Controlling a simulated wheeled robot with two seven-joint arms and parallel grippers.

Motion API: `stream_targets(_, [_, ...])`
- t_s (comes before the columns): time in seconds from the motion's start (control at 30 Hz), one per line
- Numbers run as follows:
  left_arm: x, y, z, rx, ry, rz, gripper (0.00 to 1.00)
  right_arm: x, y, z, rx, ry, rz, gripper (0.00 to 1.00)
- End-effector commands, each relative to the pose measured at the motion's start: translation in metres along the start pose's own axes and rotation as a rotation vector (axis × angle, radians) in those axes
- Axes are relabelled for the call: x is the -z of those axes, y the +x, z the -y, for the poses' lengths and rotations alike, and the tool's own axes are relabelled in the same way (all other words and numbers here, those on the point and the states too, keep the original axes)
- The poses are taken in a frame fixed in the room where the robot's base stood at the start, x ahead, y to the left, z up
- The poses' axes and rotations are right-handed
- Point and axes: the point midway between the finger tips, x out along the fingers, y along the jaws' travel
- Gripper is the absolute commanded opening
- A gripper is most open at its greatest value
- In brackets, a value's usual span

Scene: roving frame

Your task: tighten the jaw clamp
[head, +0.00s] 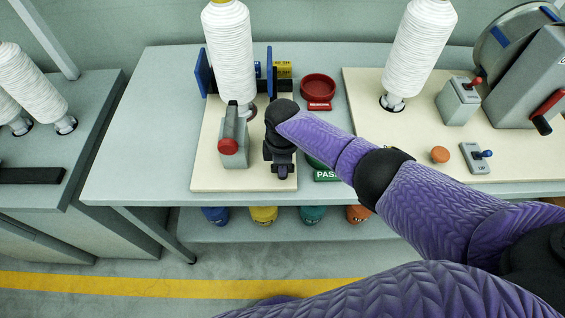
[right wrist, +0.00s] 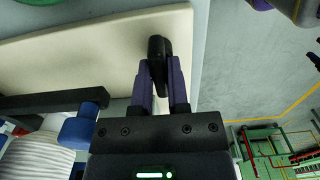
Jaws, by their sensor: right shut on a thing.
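The jaw clamp seems to be the fixture with upright blue jaw plates (head: 203,72) at the back of a cream board (head: 212,180); the right plate also stands up there, with a white spool in front of them. My right gripper (head: 283,171) points down over the board's front right part. In the right wrist view my right gripper (right wrist: 163,88) is shut on a dark handle (right wrist: 157,50) near the board's edge. My wrist hides this handle in the head view, and I cannot tell how it joins the clamp. My left gripper is not in view.
A grey block with a red knob (head: 228,146) stands just left of my gripper. A tall white thread spool (head: 230,50) rises behind it. A red dish (head: 318,88) and a green PASS label (head: 327,176) are to the right. The table's left part is clear.

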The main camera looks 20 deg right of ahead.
Motion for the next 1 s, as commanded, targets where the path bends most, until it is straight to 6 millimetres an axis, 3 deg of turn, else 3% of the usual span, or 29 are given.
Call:
stream_targets(0.07, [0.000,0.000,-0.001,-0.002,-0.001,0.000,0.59,0.001,-0.002,-0.002,-0.004,0.001,-0.003,0.00])
stream_targets(0.1, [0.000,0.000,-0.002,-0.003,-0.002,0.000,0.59,0.001,-0.002,-0.002,-0.004,0.001,-0.003,0.28])
stream_targets(0.23, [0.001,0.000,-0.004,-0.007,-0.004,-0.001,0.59,0.000,-0.001,-0.001,-0.003,0.001,-0.002,0.54])
stream_targets(0.53, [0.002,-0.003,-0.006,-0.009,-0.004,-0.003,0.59,0.000,-0.004,-0.001,-0.002,0.000,-0.002,0.54])
stream_targets(0.8, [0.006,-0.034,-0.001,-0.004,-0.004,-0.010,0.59,0.000,-0.071,-0.001,-0.005,0.000,-0.004,0.54])
stream_targets(1.0, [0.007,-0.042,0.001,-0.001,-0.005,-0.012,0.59,0.000,-0.099,-0.001,-0.003,0.000,-0.003,0.54])
